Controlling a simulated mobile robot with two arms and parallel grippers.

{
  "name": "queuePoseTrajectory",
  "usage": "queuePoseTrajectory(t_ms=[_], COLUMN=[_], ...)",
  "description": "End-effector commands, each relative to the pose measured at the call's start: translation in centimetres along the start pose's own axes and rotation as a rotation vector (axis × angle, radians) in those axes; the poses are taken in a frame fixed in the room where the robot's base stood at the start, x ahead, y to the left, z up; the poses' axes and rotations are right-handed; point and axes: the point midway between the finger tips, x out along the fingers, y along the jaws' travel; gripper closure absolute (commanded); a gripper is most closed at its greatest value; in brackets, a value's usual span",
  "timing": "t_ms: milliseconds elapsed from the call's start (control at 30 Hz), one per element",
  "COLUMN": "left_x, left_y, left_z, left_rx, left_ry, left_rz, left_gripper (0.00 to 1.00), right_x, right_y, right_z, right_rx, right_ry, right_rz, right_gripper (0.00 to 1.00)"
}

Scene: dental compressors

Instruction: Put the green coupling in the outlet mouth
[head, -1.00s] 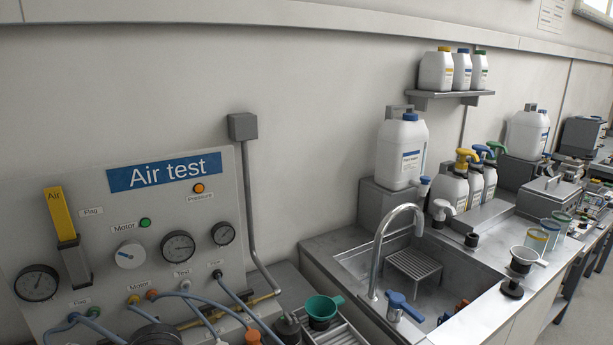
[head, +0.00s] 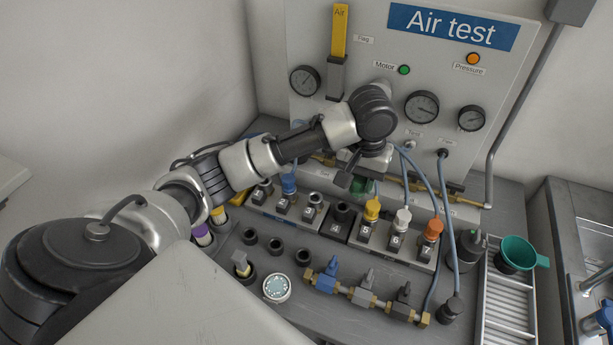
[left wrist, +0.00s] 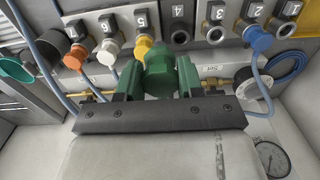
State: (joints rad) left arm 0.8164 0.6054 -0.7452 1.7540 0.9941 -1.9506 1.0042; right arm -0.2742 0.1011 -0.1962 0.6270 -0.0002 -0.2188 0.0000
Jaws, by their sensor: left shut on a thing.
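The green coupling (left wrist: 158,75) is between the fingers of my left gripper (left wrist: 158,84) in the left wrist view. In the head view it is a small green patch (head: 359,186), mostly hidden by my left gripper (head: 352,180), which is shut on it. It is held above and behind the numbered row, in front of the panel. Outlet 4 (head: 342,215) is a dark mouth with no coloured coupling in it, and it also shows in the left wrist view (left wrist: 181,37). I cannot tell which mouth the task means. My right gripper is not in view.
Yellow (head: 372,208), white (head: 402,218) and orange (head: 432,230) couplings sit in outlets 5 to 7. A brass manifold (head: 362,296) lies in front. Blue hoses (head: 446,200) hang at the right, beside a rack (head: 506,300) with a green funnel (head: 518,253).

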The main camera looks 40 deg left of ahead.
Motion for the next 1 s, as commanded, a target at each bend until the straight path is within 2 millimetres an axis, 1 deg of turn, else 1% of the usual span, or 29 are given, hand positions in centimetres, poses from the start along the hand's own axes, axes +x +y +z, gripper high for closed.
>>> queuePoseTrajectory(t_ms=[67, 133, 333, 433, 533, 633, 767, 900, 1000], left_x=[0.3, 0.9, 3.6, 4.9, 5.9, 6.6, 7.4, 9.4, 10.5], left_y=[-0.7, -1.8, -6.0, -7.9, -9.4, -10.3, -10.7, -10.7, -10.7], left_z=[-0.6, -1.1, -2.9, -3.7, -4.4, -4.8, -4.9, -4.9, -4.9], left_rx=[-0.010, -0.013, -0.015, -0.014, -0.012, -0.009, -0.007, -0.007, -0.008], left_ry=[-0.005, -0.006, -0.006, -0.005, -0.005, -0.004, -0.005, -0.005, -0.003], left_rz=[-0.002, -0.004, -0.004, -0.003, -0.002, -0.001, -0.001, -0.002, -0.002], left_gripper=[0.88, 0.88, 0.88, 0.88, 0.88, 0.88, 0.88, 0.88, 0.88], right_x=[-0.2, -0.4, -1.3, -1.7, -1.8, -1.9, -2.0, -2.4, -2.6], right_y=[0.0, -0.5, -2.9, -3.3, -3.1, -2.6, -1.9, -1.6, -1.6], right_z=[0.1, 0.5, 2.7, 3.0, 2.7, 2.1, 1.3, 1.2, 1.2], right_rx=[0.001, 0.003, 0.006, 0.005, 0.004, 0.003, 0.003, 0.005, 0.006], right_ry=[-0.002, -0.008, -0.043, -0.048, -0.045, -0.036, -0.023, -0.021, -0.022], right_rz=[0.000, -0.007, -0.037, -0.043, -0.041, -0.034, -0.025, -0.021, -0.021], right_gripper=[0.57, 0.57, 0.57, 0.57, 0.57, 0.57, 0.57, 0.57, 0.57])
